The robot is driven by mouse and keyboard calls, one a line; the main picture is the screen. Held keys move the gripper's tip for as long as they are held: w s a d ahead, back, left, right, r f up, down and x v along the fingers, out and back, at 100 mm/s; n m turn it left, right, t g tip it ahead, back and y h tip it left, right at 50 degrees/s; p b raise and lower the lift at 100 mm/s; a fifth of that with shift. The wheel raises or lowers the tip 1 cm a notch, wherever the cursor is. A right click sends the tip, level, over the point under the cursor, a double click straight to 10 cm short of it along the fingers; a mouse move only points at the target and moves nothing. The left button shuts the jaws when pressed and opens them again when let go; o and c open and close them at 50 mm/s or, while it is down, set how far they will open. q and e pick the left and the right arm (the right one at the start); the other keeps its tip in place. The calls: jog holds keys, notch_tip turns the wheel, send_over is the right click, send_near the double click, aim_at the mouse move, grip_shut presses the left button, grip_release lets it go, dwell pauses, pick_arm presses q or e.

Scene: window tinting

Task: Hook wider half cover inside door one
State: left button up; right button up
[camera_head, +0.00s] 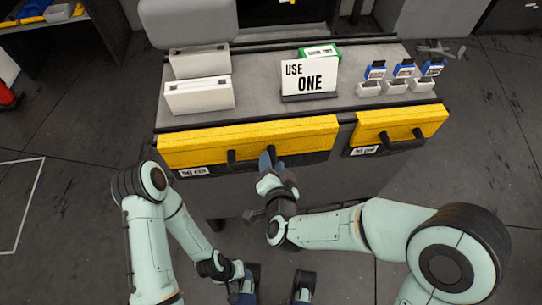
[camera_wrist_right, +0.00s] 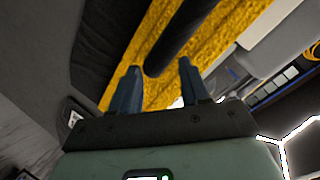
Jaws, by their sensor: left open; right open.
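The wide yellow-topped drawer front (camera_head: 215,150), with a label that seems to read 50 cm, is at the left of the bench; its black handle (camera_head: 232,157) is partly behind my right gripper. My right gripper (camera_head: 267,160) is open and empty at that handle. In the right wrist view its two blue fingers (camera_wrist_right: 160,85) are apart, and a dark handle bar (camera_wrist_right: 183,38) lies just beyond them across yellow. My left gripper (camera_head: 276,284) is open and empty, low in the picture, away from the bench. I cannot make out a half cover or door one.
A narrower yellow drawer (camera_head: 400,124) is at the right. On the grey bench top stand two white boxes (camera_head: 198,95), a "USE ONE" sign (camera_head: 309,76), a green box (camera_head: 322,51) and small bins (camera_head: 395,87) with blue-topped cards. Floor is clear at left.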

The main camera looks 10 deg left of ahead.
jog(key=shift+x, duration=1.55)
grip_shut()
jog(key=shift+r+p, duration=1.05)
jog(key=shift+r, duration=0.5)
jog(key=shift+s, duration=0.1)
jog(key=shift+s, duration=1.5)
jog(key=b, duration=0.1)
send_near(272, 162)
jog(key=shift+x, duration=1.4)
